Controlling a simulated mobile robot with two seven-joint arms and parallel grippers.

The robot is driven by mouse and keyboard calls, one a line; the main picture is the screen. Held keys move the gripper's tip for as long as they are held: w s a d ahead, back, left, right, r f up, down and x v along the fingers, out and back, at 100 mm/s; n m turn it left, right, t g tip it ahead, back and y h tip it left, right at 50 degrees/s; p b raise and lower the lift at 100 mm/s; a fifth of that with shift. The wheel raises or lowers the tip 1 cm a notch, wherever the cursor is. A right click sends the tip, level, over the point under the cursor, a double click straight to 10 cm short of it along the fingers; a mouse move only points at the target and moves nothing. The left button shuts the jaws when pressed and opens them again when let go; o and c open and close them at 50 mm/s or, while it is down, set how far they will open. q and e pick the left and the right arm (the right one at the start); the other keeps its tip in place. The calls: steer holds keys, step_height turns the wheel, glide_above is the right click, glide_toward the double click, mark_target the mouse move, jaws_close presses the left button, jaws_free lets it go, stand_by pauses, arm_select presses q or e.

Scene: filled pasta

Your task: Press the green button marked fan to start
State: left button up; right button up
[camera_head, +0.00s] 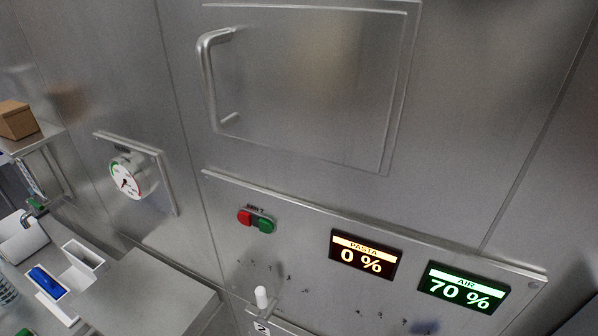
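A green button (266,226) sits on the steel front panel (300,260), right beside a red button (244,217). A small dark label (256,208) is above the pair, too small to read surely. Nothing covers the green button. Neither of my grippers shows in the head view.
Two displays on the panel read PASTA 0 % (364,255) and AIR 70 % (466,291). Above is a door with a bar handle (208,80). A round gauge (127,178) is at left. A white-knobbed lever (262,297) stands below the buttons. A steel table (140,295) fills the lower left.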

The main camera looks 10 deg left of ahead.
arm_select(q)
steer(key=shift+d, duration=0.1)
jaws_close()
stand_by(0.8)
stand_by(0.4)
